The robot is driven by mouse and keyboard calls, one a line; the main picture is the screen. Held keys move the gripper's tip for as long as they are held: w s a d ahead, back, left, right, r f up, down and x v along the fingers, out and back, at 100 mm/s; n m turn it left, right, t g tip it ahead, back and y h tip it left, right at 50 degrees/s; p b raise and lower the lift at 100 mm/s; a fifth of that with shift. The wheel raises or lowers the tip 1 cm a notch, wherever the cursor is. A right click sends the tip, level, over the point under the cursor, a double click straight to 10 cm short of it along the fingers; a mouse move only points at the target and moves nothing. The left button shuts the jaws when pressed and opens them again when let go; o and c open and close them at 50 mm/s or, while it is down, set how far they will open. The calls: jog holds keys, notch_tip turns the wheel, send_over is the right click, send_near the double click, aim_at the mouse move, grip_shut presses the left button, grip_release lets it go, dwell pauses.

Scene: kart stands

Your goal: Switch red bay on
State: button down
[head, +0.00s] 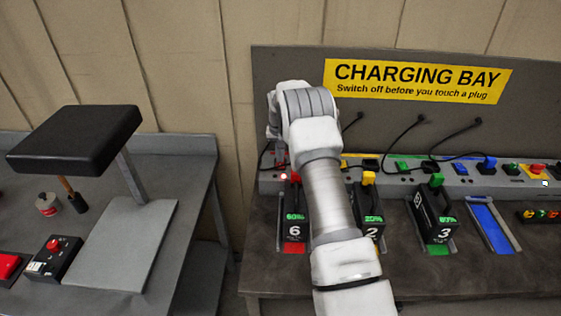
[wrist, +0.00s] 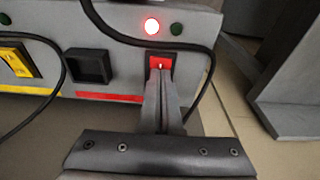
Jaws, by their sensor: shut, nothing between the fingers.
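In the wrist view, my gripper (wrist: 163,72) is shut and empty, its fingertips at the red switch (wrist: 151,58) of the red bay. They overlap the switch's lower part; I cannot tell whether they press it. Above the switch, a red lamp (wrist: 152,26) glows and a green lamp (wrist: 177,29) is dark. A red strip (wrist: 110,98) marks this bay. In the head view, the glowing red lamp (head: 284,177) shows at the panel's left end, behind battery 6 (head: 293,228), which reads 60%.
A black socket (wrist: 88,66) and a yellow switch (wrist: 15,62) lie left of the red switch. A black cable (wrist: 205,75) loops closely around it. Batteries 2 (head: 371,220) and 3 (head: 432,218) stand right of my arm. The blue slot (head: 493,225) is empty.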

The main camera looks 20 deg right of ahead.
jog(key=shift+r+p, duration=1.05)
jog(key=shift+r, duration=1.9)
notch_tip(320, 180, up, 14)
jog(key=n+t, duration=0.1)
send_over(280, 165)
jog(key=s+a, duration=0.4)
jog(key=s, duration=0.2)
jog(key=s+a+r+n+t, duration=0.1)
jog(key=s+a+r, duration=0.3)
jog(key=s+r, duration=0.65)
jog(key=s+a+n+t, duration=0.1)
jog(key=s+a, duration=0.2)
jog(key=s, duration=1)
jog(key=s+a+n+t+b, duration=0.1)
jog(key=s+a, duration=0.1)
jog(key=s, duration=1.2)
jog(key=shift+s+a+f+n+y, duration=0.15)
jog(key=shift+a+f+n+y, duration=0.15)
jog(key=shift+a+f+y, duration=0.1)
